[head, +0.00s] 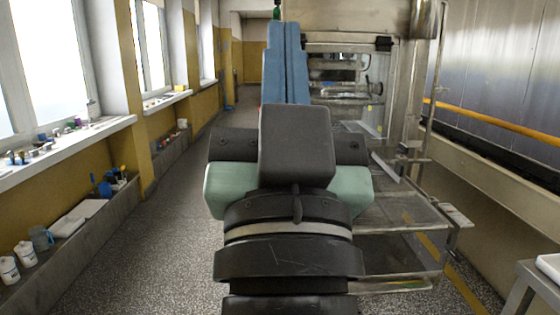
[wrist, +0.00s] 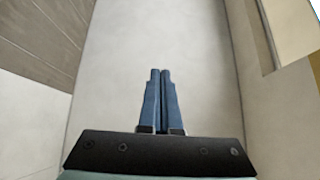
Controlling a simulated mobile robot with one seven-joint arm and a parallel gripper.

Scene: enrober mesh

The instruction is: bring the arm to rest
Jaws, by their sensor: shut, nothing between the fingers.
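My gripper (head: 287,62) shows in the head view at the end of my arm, in the upper middle of the picture. Its two long blue fingers lie side by side, shut, with nothing between them. In the wrist view my gripper (wrist: 161,76) points at a plain pale surface, and the fingertips appear clear of it. My dark wrist and pale green arm parts hide much of the middle of the head view.
A steel machine with shelves (head: 400,215) stands just right of my arm. A yellow rail (head: 490,122) runs along the right wall. A trough (head: 80,225) and windowsill (head: 60,150) holding small items line the left wall. Speckled floor (head: 150,245) is free between.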

